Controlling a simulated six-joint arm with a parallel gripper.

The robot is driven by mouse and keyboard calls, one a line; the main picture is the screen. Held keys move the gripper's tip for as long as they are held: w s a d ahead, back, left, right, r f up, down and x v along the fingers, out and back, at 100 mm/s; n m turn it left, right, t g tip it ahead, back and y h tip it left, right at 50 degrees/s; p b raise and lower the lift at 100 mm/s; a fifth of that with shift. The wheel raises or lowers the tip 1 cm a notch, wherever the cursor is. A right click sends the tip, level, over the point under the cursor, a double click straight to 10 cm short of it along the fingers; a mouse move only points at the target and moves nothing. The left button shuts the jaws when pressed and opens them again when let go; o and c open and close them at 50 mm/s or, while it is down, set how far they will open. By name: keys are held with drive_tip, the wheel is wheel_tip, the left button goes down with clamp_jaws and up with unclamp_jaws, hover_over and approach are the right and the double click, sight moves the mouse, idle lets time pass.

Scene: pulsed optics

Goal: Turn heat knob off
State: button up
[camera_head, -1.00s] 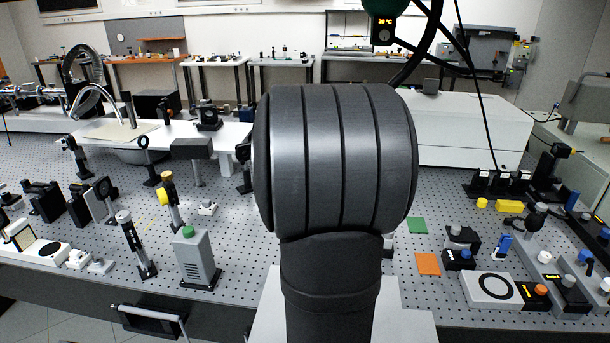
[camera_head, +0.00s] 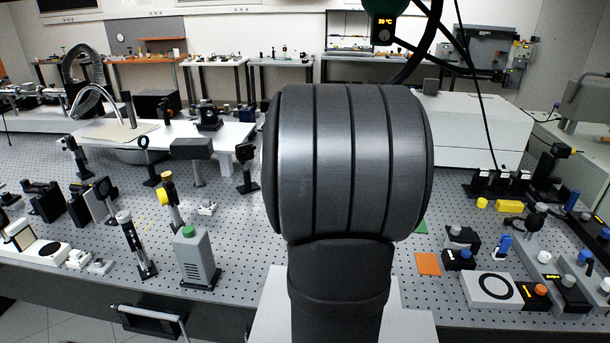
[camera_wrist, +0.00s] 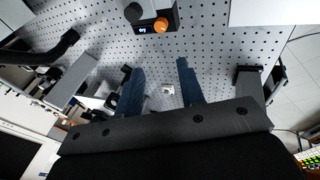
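My gripper (camera_wrist: 160,66) shows in the wrist view as two blue fingers, apart, with nothing between them. An orange knob (camera_wrist: 161,25) is on the dark front of a small device (camera_wrist: 150,12) with a lit display, beyond the fingertips at the top edge. A black knob (camera_wrist: 133,12) is beside it; the device is partly cut off. In the head view, a white plate unit (camera_head: 486,290) with a black ring has an orange knob (camera_head: 541,290) at its right. I cannot tell whether both views show the same orange knob. My arm hides the gripper in the head view.
The perforated optical table (camera_head: 240,285) holds many mounts. A grey box with a green top (camera_head: 195,258) stands at left. An orange square (camera_head: 428,264) lies flat near my arm. The wrist view shows free table below the device.

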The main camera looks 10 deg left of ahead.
idle(0.3)
drive_tip(key=w+a+m+g+h, duration=0.1)
drive_tip(key=w+a+m+g, duration=0.15)
drive_tip(key=m, duration=1.15)
drive_tip(key=w+a+m+g+h, duration=0.15)
drive_tip(key=w+m, duration=0.25)
drive_tip(key=m, duration=0.9)
wheel_tip(320, 180, down, 17)
drive_tip(key=shift+w+f, duration=0.15)
drive_tip(key=shift+f, duration=0.05)
